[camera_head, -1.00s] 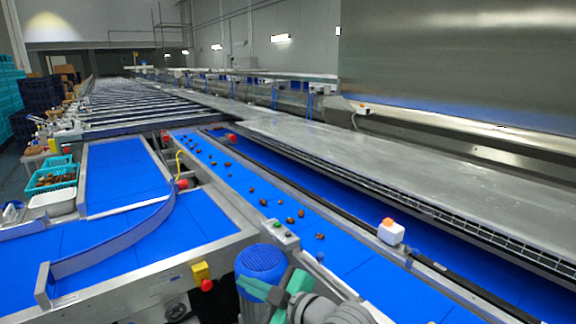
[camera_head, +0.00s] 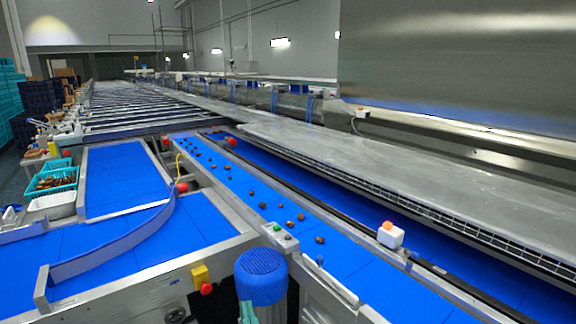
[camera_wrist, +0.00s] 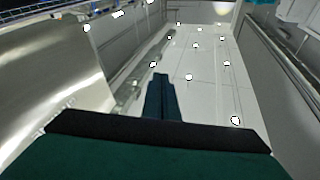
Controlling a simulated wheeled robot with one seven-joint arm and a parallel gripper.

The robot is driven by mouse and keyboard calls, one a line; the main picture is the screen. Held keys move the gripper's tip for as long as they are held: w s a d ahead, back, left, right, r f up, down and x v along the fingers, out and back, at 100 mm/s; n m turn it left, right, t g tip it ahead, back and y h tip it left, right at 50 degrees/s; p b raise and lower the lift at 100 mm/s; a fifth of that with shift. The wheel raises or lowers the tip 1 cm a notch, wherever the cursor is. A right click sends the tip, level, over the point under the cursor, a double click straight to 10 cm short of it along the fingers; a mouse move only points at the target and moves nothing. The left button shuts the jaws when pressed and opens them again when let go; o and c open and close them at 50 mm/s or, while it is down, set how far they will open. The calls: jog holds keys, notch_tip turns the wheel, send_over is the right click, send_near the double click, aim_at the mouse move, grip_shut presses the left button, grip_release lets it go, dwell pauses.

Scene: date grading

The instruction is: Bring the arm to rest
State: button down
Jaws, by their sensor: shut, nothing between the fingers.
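My gripper (camera_wrist: 160,80) shows in the wrist view with its two dark teal fingers together and nothing between them. Its wide teal and black body fills the bottom of that view. In the head view only a small teal piece of my arm's end shows at the bottom edge, below a blue ribbed cap (camera_head: 261,272); the rest is out of frame. The fingers appear clear of any surface.
Several brown dates (camera_head: 300,217) lie on a long blue belt (camera_head: 345,262). A white box with an orange top (camera_head: 390,235) stands on the belt's right rail. A yellow and red stop button (camera_head: 203,280) is on the front frame. Teal crates (camera_head: 52,181) stand at left.

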jog(key=s+d+f+m+g+h, duration=0.25)
jog(key=s+f+m+h, duration=0.35)
jog(key=s+f, duration=1.05)
jog(key=s+d+f+n+g, duration=0.1)
jog(key=s+d+f+n, duration=0.1)
jog(key=s, duration=0.8)
jog(key=s+d+f+n+g, duration=0.1)
jog(key=s+d+f+n, duration=0.1)
jog(key=s, duration=0.8)
jog(key=shift+s+d+f+n+h, duration=0.35)
jog(key=shift+d+f, duration=0.4)
jog(key=shift+d, duration=0.4)
